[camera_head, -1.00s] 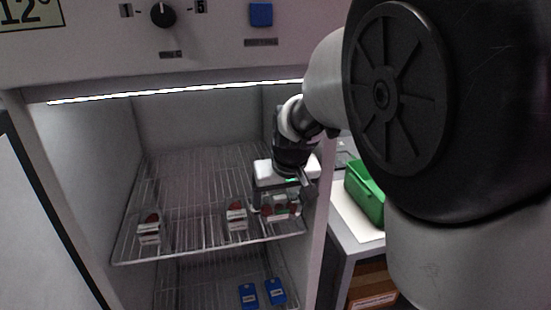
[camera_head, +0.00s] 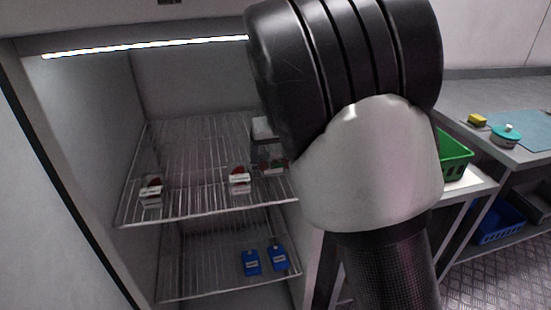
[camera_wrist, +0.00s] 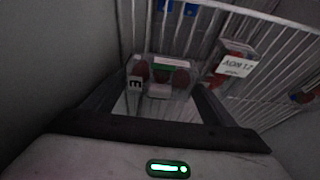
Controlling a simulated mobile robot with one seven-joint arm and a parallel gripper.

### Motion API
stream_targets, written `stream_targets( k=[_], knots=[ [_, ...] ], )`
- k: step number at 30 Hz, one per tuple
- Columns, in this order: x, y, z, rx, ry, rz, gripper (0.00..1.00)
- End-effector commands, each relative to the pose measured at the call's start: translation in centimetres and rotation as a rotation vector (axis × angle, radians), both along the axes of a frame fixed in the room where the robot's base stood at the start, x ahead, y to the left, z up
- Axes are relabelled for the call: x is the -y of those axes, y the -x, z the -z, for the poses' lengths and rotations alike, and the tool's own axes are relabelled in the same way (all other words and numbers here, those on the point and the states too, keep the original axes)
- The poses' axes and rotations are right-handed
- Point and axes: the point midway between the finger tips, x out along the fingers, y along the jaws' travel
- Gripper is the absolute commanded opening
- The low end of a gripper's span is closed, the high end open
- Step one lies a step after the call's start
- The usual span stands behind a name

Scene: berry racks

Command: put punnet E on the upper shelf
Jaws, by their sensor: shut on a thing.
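Punnet E (camera_wrist: 163,78) is a clear box with red berries, a white E label and a green-and-white label. My gripper (camera_wrist: 160,100) is shut on it, one finger on each side. In the head view punnet E (camera_head: 273,164) is at the right end of the upper shelf (camera_head: 190,170), partly behind my arm. The white part of my gripper shows just above it. I cannot tell whether its base touches the wires.
Two more punnets stand along the front of the upper shelf, one at left (camera_head: 151,190) and one in the middle (camera_head: 239,180). Blue boxes (camera_head: 251,262) lie on the lower shelf. A green crate (camera_head: 453,158) is outside at right. The back left of the upper shelf is bare.

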Motion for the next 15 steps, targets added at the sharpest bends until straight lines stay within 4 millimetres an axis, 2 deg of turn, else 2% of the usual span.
stream_targets(
  k=[15],
  knots=[
    [0.0,0.0,1.2,0.001,-0.001,0.000,0.54]
  ],
)
